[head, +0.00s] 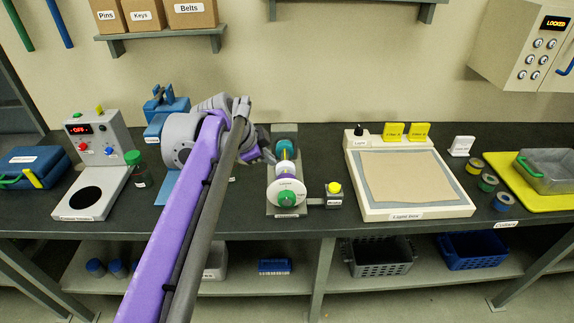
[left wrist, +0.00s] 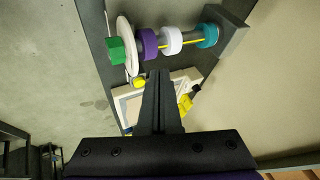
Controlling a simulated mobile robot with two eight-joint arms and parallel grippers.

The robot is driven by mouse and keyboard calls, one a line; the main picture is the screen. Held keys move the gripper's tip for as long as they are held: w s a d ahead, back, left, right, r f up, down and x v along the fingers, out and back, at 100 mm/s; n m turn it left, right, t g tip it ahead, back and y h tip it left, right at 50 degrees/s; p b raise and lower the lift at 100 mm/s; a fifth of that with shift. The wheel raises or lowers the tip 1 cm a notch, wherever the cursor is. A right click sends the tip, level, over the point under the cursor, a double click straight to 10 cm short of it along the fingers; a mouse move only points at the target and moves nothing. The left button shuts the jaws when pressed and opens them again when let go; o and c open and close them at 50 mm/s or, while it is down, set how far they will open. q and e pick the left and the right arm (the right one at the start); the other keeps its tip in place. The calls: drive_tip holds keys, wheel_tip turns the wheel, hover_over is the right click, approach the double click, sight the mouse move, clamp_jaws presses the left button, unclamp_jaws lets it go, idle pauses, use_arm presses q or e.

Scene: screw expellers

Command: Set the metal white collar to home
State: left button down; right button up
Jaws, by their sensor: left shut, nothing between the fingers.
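The white collar (left wrist: 172,40) sits on a shaft with a yellow line in the left wrist view. It is between the purple collar (left wrist: 148,43) and the teal collar (left wrist: 207,36), with gaps on both sides. A white disc (left wrist: 127,45) and a green knob (left wrist: 115,50) are at the shaft's near end. The head view shows this shaft unit (head: 286,212) on the bench, its middle partly hard to make out. My left gripper (left wrist: 160,74) is shut and empty, apart from the collars. In the head view it (head: 268,157) is just left of the shaft. My right gripper is out of view.
A yellow button box (head: 335,200) stands right of the shaft's near end. Farther right are a light box (head: 357,200), several loose rings (head: 488,183) and a grey bin (head: 550,178) on a yellow mat. A heater-like unit (head: 82,205) stands left.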

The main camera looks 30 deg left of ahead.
use_arm(q)
drive_tip(key=b, duration=0.1)
approach(290, 171)
drive_tip(key=x, duration=0.4)
drive_tip(key=shift+w+f, duration=0.1)
drive_tip(key=shift+f, duration=0.2)
